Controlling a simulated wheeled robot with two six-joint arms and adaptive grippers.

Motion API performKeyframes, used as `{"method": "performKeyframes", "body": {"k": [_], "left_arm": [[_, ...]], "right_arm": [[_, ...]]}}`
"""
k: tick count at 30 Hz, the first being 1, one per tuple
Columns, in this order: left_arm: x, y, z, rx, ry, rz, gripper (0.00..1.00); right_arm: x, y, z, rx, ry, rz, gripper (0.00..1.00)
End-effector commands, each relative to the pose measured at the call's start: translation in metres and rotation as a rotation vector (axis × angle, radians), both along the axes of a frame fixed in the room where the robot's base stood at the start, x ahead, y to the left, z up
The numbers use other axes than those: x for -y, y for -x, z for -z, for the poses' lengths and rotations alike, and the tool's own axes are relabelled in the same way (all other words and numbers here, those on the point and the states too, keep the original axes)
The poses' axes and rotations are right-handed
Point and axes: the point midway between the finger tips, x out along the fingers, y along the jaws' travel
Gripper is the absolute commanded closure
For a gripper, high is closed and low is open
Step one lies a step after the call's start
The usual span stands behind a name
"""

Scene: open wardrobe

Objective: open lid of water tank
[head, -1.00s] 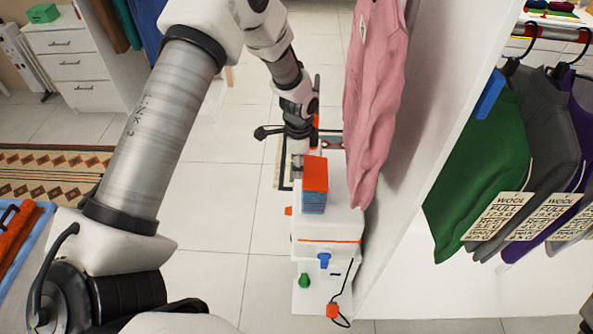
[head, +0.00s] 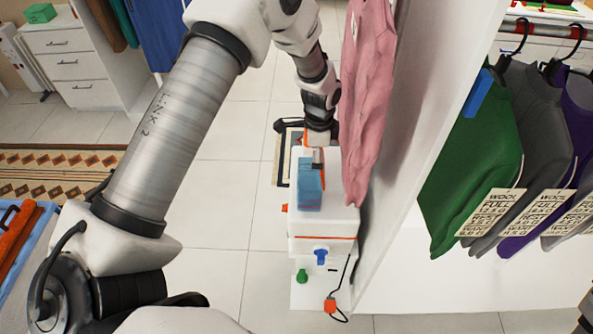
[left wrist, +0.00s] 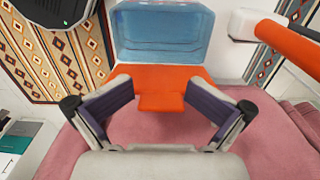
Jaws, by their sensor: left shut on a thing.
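The water tank (head: 310,188) is a translucent blue box on top of a white appliance (head: 325,225). Its orange lid (head: 318,153) is swung up at the tank's far side, and the blue of the tank shows from above. My left gripper (head: 317,160) is at the lid. The blue tank (left wrist: 160,38) shows beyond the lid there. The right gripper is not in view.
A pink garment (head: 365,105) hangs close to the right of the gripper, by the white wardrobe panel (head: 415,130). A blue knob (head: 320,256), a green knob (head: 302,276) and a cord with an orange plug (head: 330,306) are at the near side.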

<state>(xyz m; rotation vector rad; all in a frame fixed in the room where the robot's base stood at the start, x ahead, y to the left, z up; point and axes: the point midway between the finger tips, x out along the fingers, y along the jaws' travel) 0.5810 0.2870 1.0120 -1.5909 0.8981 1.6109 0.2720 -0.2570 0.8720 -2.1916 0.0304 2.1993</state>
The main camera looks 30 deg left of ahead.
Motion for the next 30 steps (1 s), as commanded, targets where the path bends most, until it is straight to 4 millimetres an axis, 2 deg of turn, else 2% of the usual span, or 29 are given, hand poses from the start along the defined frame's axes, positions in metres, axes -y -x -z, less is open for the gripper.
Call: {"method": "performKeyframes", "body": {"k": [9,13,16,23,27,30], "left_arm": [[-0.001,-0.001,-0.001,0.002,0.0,-0.002,0.27],[-0.001,-0.001,-0.001,0.002,0.0,-0.001,0.27],[-0.003,0.0,-0.009,0.003,0.001,-0.002,0.28],[0.001,-0.004,-0.024,0.005,-0.001,0.0,0.44],[0.004,-0.006,-0.023,0.005,-0.001,-0.001,0.54],[0.013,-0.011,-0.023,0.005,-0.002,0.001,0.58]], "right_arm": [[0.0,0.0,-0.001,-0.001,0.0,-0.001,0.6],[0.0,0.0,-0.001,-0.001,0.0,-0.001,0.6],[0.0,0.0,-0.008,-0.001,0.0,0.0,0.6],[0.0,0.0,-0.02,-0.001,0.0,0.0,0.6],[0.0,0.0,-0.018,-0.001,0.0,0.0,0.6],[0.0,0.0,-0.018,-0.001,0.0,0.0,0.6]]}}
